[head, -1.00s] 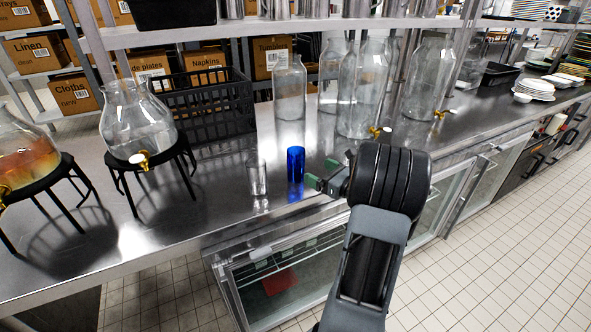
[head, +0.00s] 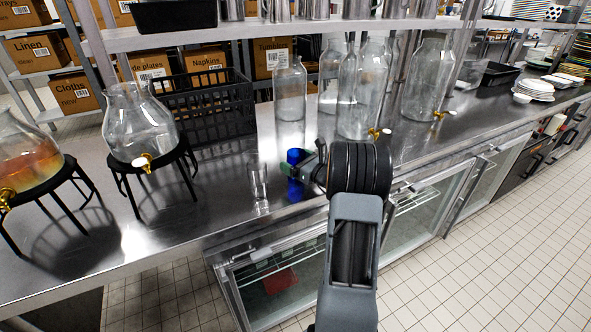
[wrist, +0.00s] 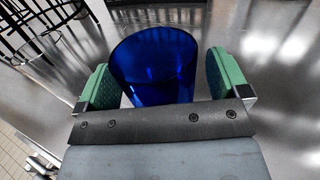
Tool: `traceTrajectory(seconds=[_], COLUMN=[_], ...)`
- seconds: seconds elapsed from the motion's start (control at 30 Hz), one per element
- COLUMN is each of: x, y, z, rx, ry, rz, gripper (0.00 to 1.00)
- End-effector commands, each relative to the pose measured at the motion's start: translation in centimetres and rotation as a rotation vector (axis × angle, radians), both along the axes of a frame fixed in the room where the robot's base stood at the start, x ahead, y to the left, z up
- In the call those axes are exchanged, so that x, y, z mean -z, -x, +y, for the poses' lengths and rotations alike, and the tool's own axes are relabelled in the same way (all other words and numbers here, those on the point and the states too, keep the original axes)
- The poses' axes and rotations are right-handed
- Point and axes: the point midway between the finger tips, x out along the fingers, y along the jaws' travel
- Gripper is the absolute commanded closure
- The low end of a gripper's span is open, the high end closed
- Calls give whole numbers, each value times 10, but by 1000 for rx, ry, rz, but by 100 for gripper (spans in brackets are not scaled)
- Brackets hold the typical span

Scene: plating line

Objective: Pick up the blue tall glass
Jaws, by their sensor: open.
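The blue tall glass (head: 294,190) stands upright on the steel counter, partly hidden behind my gripper in the head view. In the wrist view the blue glass (wrist: 155,65) is between the two green fingers, its open rim facing the camera. My gripper (head: 291,172) is open around the glass, and it also shows in the wrist view (wrist: 160,75). A gap shows at each side between finger and glass, wider on the right. The glass's base is hidden in the wrist view.
A clear glass (head: 258,182) stands just left of the blue one. Drink dispensers on black stands (head: 140,125) are further left. Large clear jars (head: 290,88) and a black crate (head: 205,105) stand behind. The counter's front edge is close to the blue glass.

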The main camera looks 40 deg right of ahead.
Motion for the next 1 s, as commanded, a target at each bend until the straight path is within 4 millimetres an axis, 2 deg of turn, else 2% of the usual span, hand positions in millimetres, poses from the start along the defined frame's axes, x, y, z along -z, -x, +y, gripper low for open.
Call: traceTrajectory(seconds=[0.23, 0.83, 1.0], x=[0, 0, 0], y=[-1, -1, -1], z=[0, 0, 0], rx=[1, 0, 0], ry=[0, 0, 0], rz=[0, 0, -1], gripper=[6, 64, 66])
